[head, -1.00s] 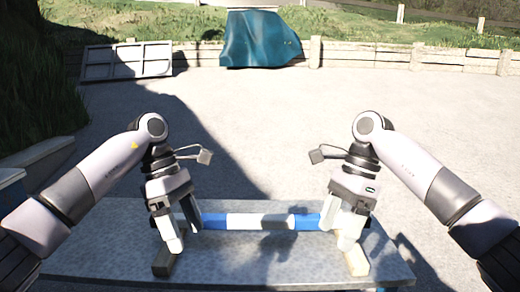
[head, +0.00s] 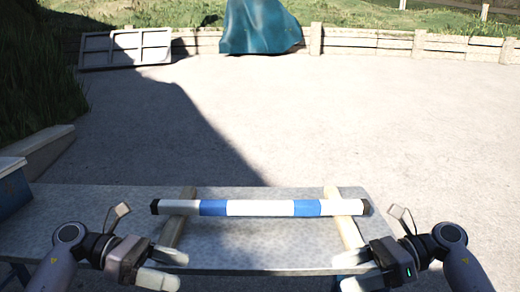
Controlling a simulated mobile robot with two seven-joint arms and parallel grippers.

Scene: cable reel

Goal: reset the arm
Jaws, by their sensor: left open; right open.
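A white and blue striped bar (head: 260,208) with dark ends lies level across two wooden blocks, the left block (head: 176,228) and the right block (head: 346,225), on a grey table (head: 260,250). My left gripper (head: 162,268) is open and empty at the table's front left, nearer to me than the bar and apart from it. My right gripper (head: 362,279) is open and empty at the front right, also apart from the bar. The fingers of my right gripper are partly cut off by the lower picture edge.
A blue box (head: 12,188) stands at the far left. Behind the table is open paved ground (head: 300,120). A low wooden fence (head: 370,42), a teal covered object (head: 260,28) and a pale panel (head: 125,47) stand at the back.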

